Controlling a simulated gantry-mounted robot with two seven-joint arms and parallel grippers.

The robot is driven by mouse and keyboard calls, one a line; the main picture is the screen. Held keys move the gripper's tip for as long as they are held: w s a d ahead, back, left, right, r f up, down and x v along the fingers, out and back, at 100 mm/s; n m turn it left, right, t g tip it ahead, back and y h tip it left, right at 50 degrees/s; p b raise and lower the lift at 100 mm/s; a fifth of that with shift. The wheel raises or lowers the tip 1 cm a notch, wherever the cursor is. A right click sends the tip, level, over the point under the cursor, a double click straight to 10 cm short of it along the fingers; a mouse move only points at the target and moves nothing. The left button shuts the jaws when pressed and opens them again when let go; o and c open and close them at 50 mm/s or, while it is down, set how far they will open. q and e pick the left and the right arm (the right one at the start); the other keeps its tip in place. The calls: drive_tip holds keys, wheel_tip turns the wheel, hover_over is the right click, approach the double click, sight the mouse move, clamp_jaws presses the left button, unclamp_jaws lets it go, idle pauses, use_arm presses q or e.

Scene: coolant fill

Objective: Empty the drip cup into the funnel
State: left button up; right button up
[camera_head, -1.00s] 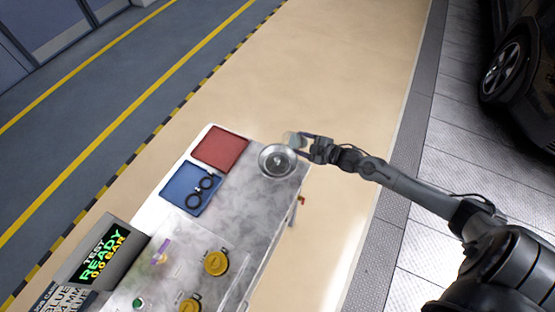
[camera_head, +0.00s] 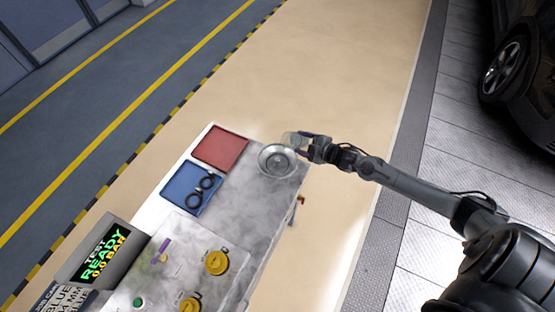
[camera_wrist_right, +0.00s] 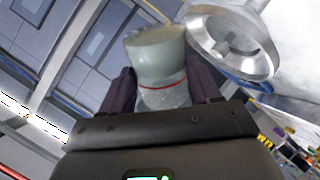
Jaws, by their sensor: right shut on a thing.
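The drip cup (camera_wrist_right: 158,58) is a translucent, pale greenish cup with a red line around it. My right gripper (camera_head: 305,147) is shut on it, with one dark finger on each side in the right wrist view (camera_wrist_right: 164,90). In the head view the cup (camera_head: 292,139) is small and pale, beside the upper right rim of the funnel. The funnel (camera_head: 264,158) is a round metal bowl at the far right corner of the bench. In the right wrist view the funnel (camera_wrist_right: 268,62) is right of the cup. Whether liquid is in the cup cannot be told. My left gripper is not in view.
A red tray (camera_head: 220,150) and a blue tray (camera_head: 176,188) holding black rings (camera_head: 207,182) lie left of the funnel. Yellow caps (camera_head: 216,263) and a display (camera_head: 103,255) are nearer. The floor beyond the bench is clear.

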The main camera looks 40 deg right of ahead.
sight(295, 148)
drive_tip(key=shift+a+f+n+h+b, duration=0.15)
drive_tip(key=shift+f+n+h+b, duration=0.05)
drive_tip(key=shift+n+h+b, duration=0.25)
idle(0.7)
drive_tip(key=shift+w+f+n+g, duration=0.1)
drive_tip(key=shift+n+g, duration=0.15)
drive_tip(key=shift+g, duration=0.05)
drive_tip(key=shift+a+f+n+h+b, duration=0.2)
drive_tip(key=shift+n+h+b, duration=0.15)
drive_tip(key=shift+b, duration=0.25)
idle(0.5)
drive_tip(key=shift+w+a+f, duration=0.1)
drive_tip(key=shift+a, duration=0.25)
drive_tip(key=shift+a+f+n+h, duration=0.25)
drive_tip(key=shift+a+n+h, duration=0.2)
drive_tip(key=shift+a+h, duration=0.05)
idle(0.4)
drive_tip(key=shift+w+a+r+g, duration=0.1)
drive_tip(key=shift+a+r+g, duration=0.05)
drive_tip(key=shift+r+g, duration=0.15)
idle(0.5)
drive_tip(key=shift+a+r+n+h, duration=0.1)
drive_tip(key=shift+a+n+h, duration=0.15)
drive_tip(key=shift+n+h, duration=0.25)
